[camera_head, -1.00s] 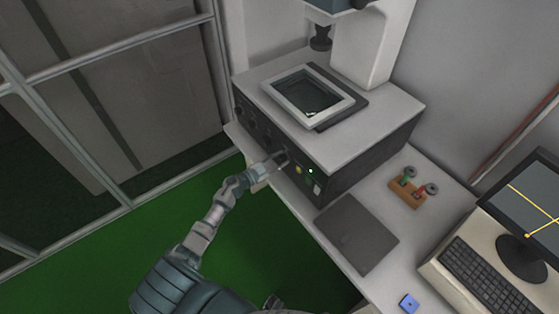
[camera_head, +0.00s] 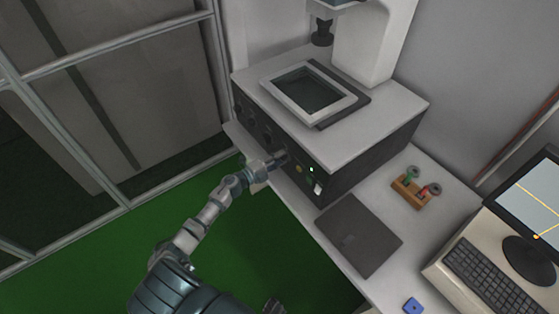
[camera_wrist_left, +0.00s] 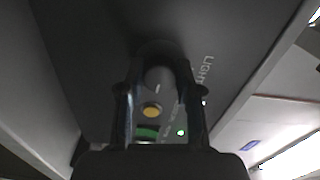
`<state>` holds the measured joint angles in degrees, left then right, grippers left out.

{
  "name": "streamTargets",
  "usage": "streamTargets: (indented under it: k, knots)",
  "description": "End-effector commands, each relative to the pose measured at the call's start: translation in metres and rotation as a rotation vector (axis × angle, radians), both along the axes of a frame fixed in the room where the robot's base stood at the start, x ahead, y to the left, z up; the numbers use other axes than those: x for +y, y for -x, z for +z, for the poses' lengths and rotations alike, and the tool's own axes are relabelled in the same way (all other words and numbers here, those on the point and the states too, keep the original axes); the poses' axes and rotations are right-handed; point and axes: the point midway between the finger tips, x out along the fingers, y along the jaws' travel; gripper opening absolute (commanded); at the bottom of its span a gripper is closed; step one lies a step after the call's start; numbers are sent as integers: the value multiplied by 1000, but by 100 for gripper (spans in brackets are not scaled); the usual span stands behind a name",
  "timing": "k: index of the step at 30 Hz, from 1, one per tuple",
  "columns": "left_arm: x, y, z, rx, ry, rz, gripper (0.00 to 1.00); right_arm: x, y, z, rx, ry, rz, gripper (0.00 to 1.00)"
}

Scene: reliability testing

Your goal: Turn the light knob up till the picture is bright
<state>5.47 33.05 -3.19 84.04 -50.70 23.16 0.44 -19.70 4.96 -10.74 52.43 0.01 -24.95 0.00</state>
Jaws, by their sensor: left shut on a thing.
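The light knob (camera_wrist_left: 158,78) is a round dark knob on the dark front panel, beside the printed word LIGHT in the left wrist view. My left gripper (camera_wrist_left: 157,88) has a finger on each side of it and is shut on it. In the head view my left gripper (camera_head: 282,160) reaches the front panel of the machine (camera_head: 350,160), and the knob is hidden behind it. The framed picture screen (camera_head: 310,90) on top of the machine looks dark. My right gripper is not clearly in view.
A yellow button (camera_wrist_left: 151,110) and a lit green lamp (camera_head: 311,169) sit near the knob. Other dark knobs (camera_head: 250,122) line the panel to the left. A grey pad (camera_head: 358,235), a wooden holder (camera_head: 411,192), a blue piece (camera_head: 413,305) and a keyboard (camera_head: 490,278) are on the bench.

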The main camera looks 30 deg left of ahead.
Motion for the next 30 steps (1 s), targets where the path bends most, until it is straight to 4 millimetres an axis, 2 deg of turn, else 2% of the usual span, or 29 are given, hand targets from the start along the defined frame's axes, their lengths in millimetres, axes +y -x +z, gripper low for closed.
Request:
streamTargets:
  k: [1,8,18,30]
  knots:
    - [-1,2,-9,-5,-41,-1,0,1,-6,-1,-4,-1,-1,0]
    - [-1,2,-10,-87,-244,-3,0,7,-34,10,-17,-4,-5,0]
    - [-1,3,-11,-205,-530,-6,0,13,-71,36,-36,-7,-12,0]
    - [-2,3,-11,-296,-754,-10,0,17,-96,65,-48,-9,-17,0]
